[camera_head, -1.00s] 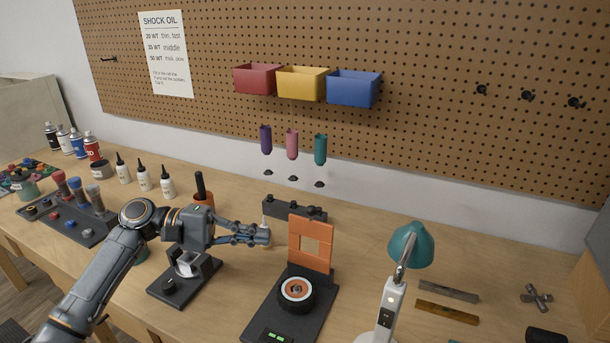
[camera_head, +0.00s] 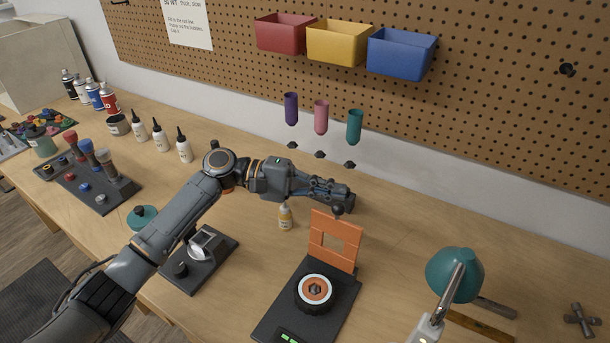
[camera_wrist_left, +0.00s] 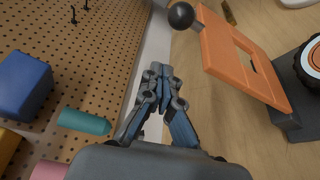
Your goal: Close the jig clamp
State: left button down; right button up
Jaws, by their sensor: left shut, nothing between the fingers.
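The jig has a black base (camera_head: 275,318) with a wheel (camera_head: 315,291) with an orange hub lying on it. An orange plate with a square hole, apparently the clamp (camera_head: 330,225), stands upright at the base's far end. A dark ball knob (camera_head: 338,211) shows at its top edge. In the left wrist view the clamp (camera_wrist_left: 222,50) and knob (camera_wrist_left: 183,15) are right of the fingers, apart from them. My left gripper (camera_head: 338,192) is shut and empty, above the bench behind the clamp. My right gripper is not in view.
A small bottle (camera_head: 286,217) stands below my left gripper. A teal lamp (camera_head: 453,275) stands right of the jig. The bench between clamp and lamp is clear.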

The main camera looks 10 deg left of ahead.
pick_arm(q)
jog(key=s+p, duration=0.1)
jog(key=s+r+p, duration=0.1)
jog(key=s, duration=0.1)
jog(key=shift+s, duration=0.25)
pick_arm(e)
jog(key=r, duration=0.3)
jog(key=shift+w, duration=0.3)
pick_arm(q)
jog(key=shift+a, duration=0.1)
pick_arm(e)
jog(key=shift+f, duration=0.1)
